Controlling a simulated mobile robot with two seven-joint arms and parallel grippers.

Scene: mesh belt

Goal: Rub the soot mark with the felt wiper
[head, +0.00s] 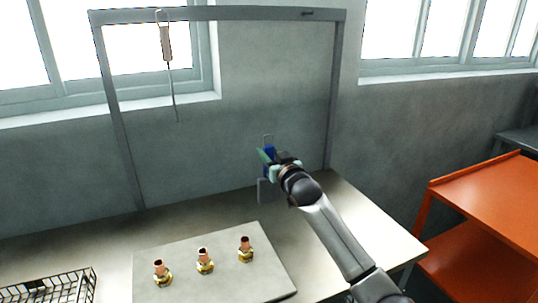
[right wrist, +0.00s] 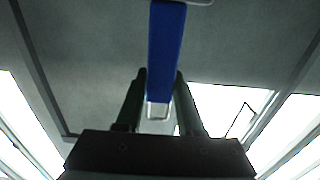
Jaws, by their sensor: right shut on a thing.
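My right gripper (head: 270,163) is shut on a blue-handled tool with a wire loop at its upper end, which looks like the felt wiper (head: 269,151). It is held upright over the back of the bench, below the frame's crossbar. A grey block-like part (head: 264,191) shows just below the gripper and may be its pad. In the right wrist view, the blue handle (right wrist: 166,50) runs up from between the fingers (right wrist: 157,95) to the top edge. I cannot make out a soot mark. My left gripper is not in view.
A grey frame (head: 220,14) stands over the bench (head: 340,210). A tan-handled tool (head: 166,44) hangs from its left side. A board (head: 210,283) carries three brass and copper fittings (head: 205,261). A wire basket (head: 60,288) is front left; an orange cart (head: 480,195) stands right.

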